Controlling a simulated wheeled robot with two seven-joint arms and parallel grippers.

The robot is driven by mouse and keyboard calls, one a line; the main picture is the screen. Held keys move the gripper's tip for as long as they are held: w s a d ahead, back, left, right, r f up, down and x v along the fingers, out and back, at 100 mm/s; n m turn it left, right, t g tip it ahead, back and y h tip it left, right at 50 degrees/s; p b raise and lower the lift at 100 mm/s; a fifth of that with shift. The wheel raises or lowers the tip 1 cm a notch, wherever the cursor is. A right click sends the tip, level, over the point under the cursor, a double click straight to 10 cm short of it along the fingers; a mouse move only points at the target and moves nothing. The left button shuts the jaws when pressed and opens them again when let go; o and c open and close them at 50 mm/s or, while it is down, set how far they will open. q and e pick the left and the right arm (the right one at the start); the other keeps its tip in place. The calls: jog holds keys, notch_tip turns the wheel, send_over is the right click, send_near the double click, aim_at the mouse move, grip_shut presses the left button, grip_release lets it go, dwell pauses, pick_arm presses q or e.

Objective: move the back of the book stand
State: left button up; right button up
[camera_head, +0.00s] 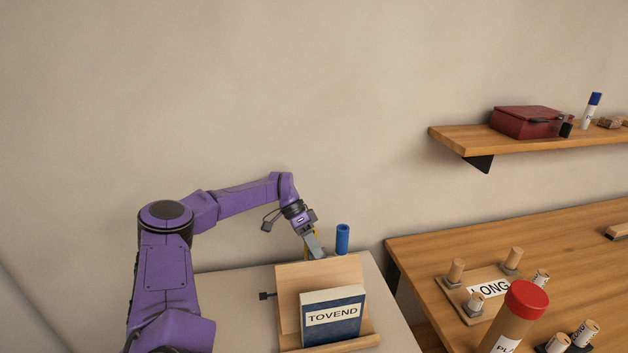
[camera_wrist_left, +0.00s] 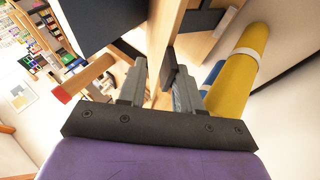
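The wooden book stand (camera_head: 290,282) stands on the pale table, its back leaning away behind a blue book labelled TOVEND (camera_head: 334,332). My left gripper (camera_head: 315,252) reaches down at the top edge of the back, from behind. In the left wrist view my left gripper (camera_wrist_left: 160,80) has its fingers apart, with a wooden panel edge (camera_wrist_left: 160,40) and a small dark part between them. I cannot tell whether the fingers touch the wood. My right gripper is not in view.
A blue cylinder (camera_head: 342,239) stands behind the stand, close to my left gripper. A yellow cylinder (camera_wrist_left: 237,72) shows close by in the left wrist view. A small dark knob (camera_head: 265,296) sticks out left of the stand. A wooden table (camera_head: 430,256) with labelled tubes is to the right.

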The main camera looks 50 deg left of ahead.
pick_arm(q)
notch_tip(320, 180, up, 3)
jog(key=shift+w+f, duration=0.1)
jog(key=s+d+r+b, duration=0.4)
jog(key=s+d+r, duration=0.5)
jog(key=d+r, duration=0.1)
jog(key=shift+s+d, duration=0.2)
jog(key=shift+d, duration=0.05)
jog(key=shift+r, duration=0.1)
